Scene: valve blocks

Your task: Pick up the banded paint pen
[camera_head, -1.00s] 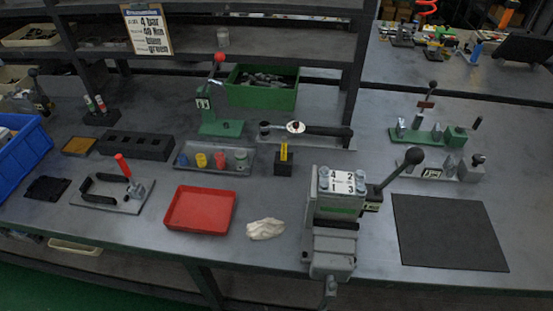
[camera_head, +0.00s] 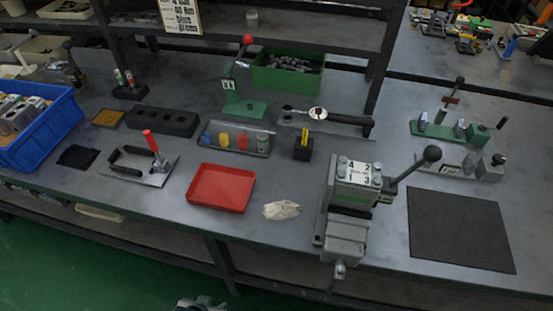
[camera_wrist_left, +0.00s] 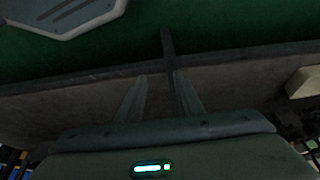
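Two slim pens stand upright in a small black holder (camera_head: 130,91) at the back left of the bench. One is pale with red (camera_head: 118,76), the other pale with a reddish top (camera_head: 129,77). They are too small to tell which is the banded paint pen. A yellow upright piece (camera_head: 304,137) stands in a black block (camera_head: 303,151) near the middle. My left gripper (camera_head: 200,304) barely shows at the bottom edge, below and in front of the bench. In the left wrist view its two fingers (camera_wrist_left: 160,98) are apart with nothing between them. My right gripper is not in view.
A blue bin (camera_head: 45,150) stands at the left. A red tray (camera_head: 221,187), a white cloth (camera_head: 281,210) and a grey vise (camera_head: 347,215) lie along the front. A red-handled fixture (camera_head: 150,140) is left of the tray. A dark mat (camera_head: 460,230) lies at the right.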

